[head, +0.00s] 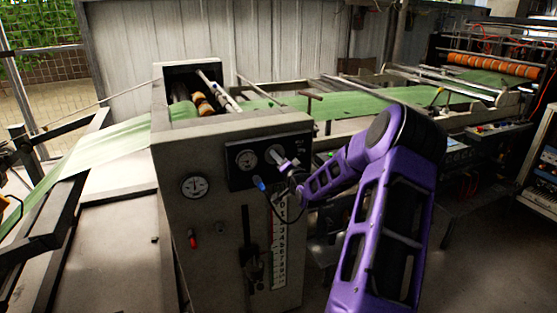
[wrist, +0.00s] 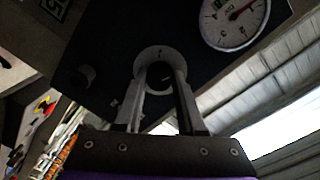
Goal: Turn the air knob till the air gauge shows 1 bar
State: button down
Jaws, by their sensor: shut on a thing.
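The air knob (wrist: 159,77) is a small round dark knob with a pale disc behind it, on a dark panel. My gripper (wrist: 160,82) is shut on it, one finger on each side. In the head view my gripper (head: 288,166) reaches the panel from the right and hides most of the knob.
A blue-tipped part (head: 259,184) sticks out below the panel, above a numbered scale (head: 279,245). Green web (head: 110,148) runs through the machine.

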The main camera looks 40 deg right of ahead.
jog(key=shift+m, duration=0.4)
jog(key=c, duration=0.5)
grip_release()
jog(key=v, duration=1.7)
jog(key=shift+s, duration=0.3)
jog(key=shift+w, duration=0.1)
